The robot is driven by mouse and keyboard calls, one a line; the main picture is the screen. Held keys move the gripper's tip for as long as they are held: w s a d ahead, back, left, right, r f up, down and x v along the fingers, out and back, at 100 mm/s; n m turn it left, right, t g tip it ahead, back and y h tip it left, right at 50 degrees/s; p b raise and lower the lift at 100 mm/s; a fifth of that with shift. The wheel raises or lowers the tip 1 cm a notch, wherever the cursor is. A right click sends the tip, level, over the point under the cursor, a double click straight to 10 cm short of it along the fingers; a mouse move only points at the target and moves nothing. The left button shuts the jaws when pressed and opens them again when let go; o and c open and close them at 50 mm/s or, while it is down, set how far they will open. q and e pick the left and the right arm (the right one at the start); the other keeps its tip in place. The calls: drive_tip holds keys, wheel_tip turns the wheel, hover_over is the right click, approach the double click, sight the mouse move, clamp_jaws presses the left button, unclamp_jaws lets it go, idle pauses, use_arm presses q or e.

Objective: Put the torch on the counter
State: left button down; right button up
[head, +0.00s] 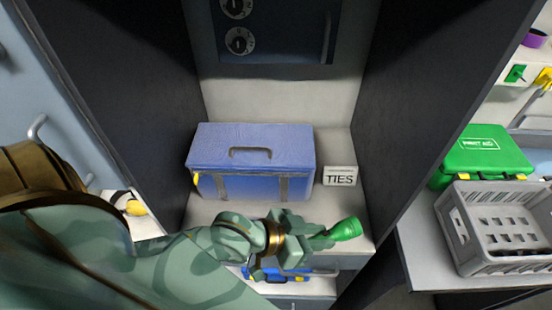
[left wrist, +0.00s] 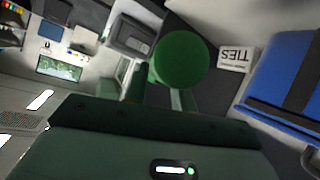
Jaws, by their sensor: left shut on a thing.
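The green torch (head: 342,230) is held in my left gripper (head: 308,238), with its wide head sticking out to the right in the head view. In the left wrist view the torch's round end (left wrist: 181,61) shows between the fingers. The gripper is shut on it, in front of the shelf with the blue case. The torch's handle is mostly hidden by the gripper. A pale counter (head: 400,250) edge shows at the right, beyond the dark partition. My right gripper is not in view.
A blue case (head: 250,185) and a TIES sign (head: 340,176) stand on the shelf (head: 342,205). Dark partitions (head: 425,100) rise on both sides. A green first aid box (head: 482,152) and a grey crate (head: 490,262) occupy the right counter. Another blue case is partly hidden below my arm.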

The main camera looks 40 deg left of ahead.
use_arm(q)
drive_tip(key=shift+w+d+r, duration=0.1)
drive_tip(key=shift+d+r, duration=0.3)
drive_tip(key=shift+d, duration=0.3)
drive_tip(key=shift+d+f, duration=0.15)
drive_tip(key=shift+w+f, duration=0.2)
drive_tip(key=shift+f, duration=0.05)
drive_tip(key=w+a+f+b, duration=0.2)
drive_tip(key=w+a+f, duration=0.15)
drive_tip(key=w, duration=0.45)
drive_tip(key=b, duration=0.3)
hover_over(327, 220)
wheel_tip(327, 220, down, 6)
drive_tip(key=shift+s+d+r, duration=0.1)
drive_tip(key=shift+s+r, duration=0.05)
drive_tip(key=shift+w+f+b, duration=0.2)
drive_tip(key=shift+f+b, duration=0.4)
drive_tip(key=shift+f, duration=1.15)
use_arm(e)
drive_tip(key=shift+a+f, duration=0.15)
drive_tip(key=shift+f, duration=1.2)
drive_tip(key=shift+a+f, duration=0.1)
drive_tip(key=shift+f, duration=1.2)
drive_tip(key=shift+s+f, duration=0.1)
use_arm(q)
drive_tip(key=c, duration=1.2)
unclamp_jaws()
drive_tip(key=shift+f, duration=0.15)
drive_tip(key=shift+o, duration=0.2)
